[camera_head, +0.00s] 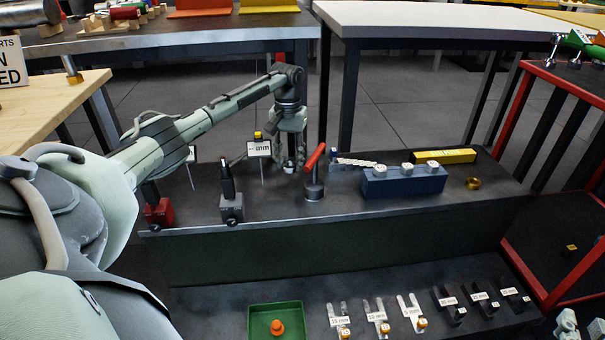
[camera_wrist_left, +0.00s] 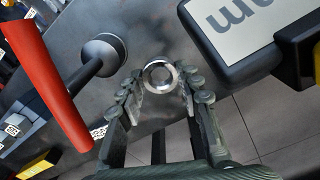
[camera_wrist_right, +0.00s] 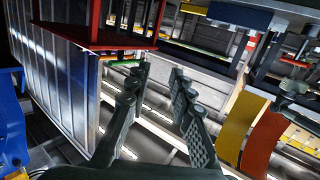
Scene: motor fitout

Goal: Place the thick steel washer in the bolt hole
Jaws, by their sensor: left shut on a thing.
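A thick steel washer (camera_wrist_left: 159,76), a shiny ring, sits between the fingertips of my left gripper (camera_wrist_left: 160,84) in the left wrist view. The fingers are shut on its two sides. I cannot pick out the bolt hole in any view. My right gripper (camera_wrist_right: 158,80) is open and empty in the right wrist view, away from the washer.
A red-handled tool (camera_head: 314,172) stands right of my left gripper, and an "mm" sign (camera_head: 259,149) left of it. A blue block (camera_head: 403,183), a yellow bar (camera_head: 444,156) and a brass ring (camera_head: 473,183) are further right. A green tray (camera_head: 255,325) lies on the lower shelf.

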